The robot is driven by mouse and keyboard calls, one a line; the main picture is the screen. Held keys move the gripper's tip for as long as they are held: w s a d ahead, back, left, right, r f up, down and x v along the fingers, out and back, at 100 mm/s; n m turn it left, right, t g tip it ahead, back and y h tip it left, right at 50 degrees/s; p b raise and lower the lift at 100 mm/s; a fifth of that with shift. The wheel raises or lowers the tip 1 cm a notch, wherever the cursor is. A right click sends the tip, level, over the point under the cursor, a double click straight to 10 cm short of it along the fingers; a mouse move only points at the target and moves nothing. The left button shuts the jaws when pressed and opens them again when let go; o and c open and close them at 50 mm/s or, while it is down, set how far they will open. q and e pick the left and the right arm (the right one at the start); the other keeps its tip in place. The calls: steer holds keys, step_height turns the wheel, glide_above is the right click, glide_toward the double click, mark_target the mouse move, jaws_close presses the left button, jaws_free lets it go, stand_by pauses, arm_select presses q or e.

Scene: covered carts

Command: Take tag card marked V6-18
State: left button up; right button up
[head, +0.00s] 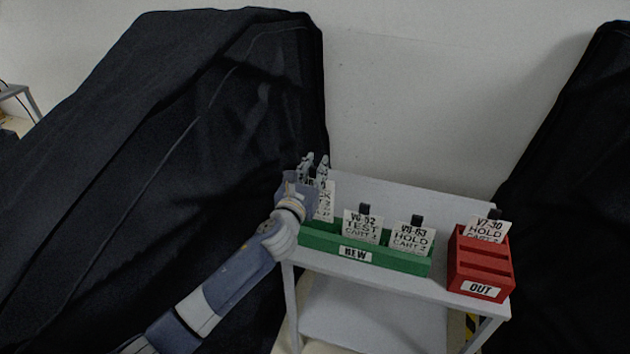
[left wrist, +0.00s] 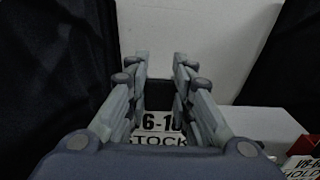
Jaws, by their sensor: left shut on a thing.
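A white tag card (head: 326,203) stands at the left end of the green bin marked NEW (head: 311,238), partly hidden by my left gripper (head: 316,162). In the left wrist view this card (left wrist: 157,139) reads "6-1" with a partly covered last digit, and "STOCK" below. My left gripper (left wrist: 161,62) is shut on the card's dark top tab, its fingers on either side of it. I cannot tell whether the card's lower edge is still in the bin. My right gripper is out of view.
A TEST card (head: 362,228) and a HOLD card (head: 411,238) stand in the green bin. A red box marked OUT (head: 482,265) holds another HOLD card (head: 487,230). All are on a grey cart (head: 370,287). Black covers (head: 200,110) flank it.

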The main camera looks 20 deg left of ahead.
arm_select(q)
step_height(320, 180, up, 2)
steer(key=shift+r+p, duration=0.1)
steer(key=shift+p, duration=0.3)
step_height(320, 180, up, 4)
steer(key=p, duration=0.4)
steer(key=shift+r, duration=0.1)
